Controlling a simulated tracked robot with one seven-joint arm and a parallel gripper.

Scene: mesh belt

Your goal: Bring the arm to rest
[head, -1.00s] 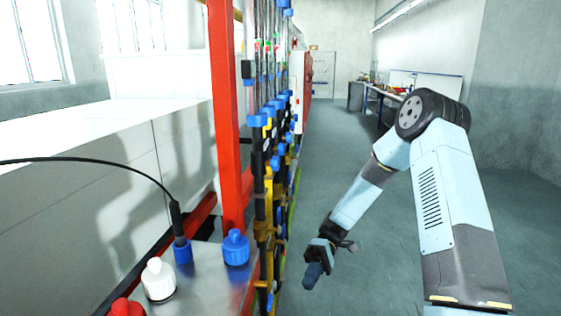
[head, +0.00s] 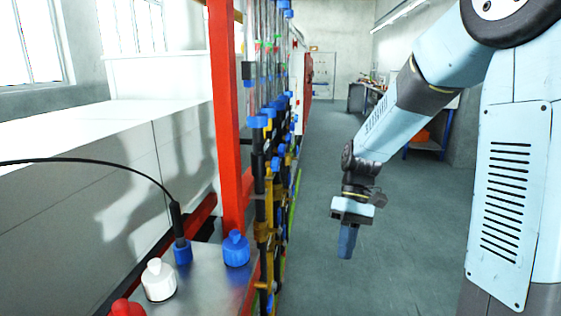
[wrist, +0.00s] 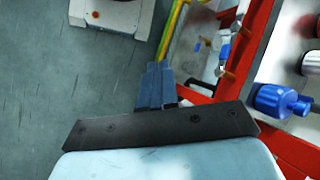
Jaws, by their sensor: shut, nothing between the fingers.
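My gripper (head: 346,241) hangs from my arm over the open floor, right of the rack, fingers pointing down. Its fingers are together and hold nothing. In the wrist view my gripper (wrist: 157,68) shows as two dark blue fingers side by side, with floor and the rack's lower edge beyond them.
A red-framed rack (head: 226,120) with blue-capped tubes (head: 257,121) stands left of my arm. A metal shelf (head: 203,285) in front holds a blue bottle (head: 236,249) and a white bottle (head: 158,280). A workbench (head: 427,145) stands at the back right.

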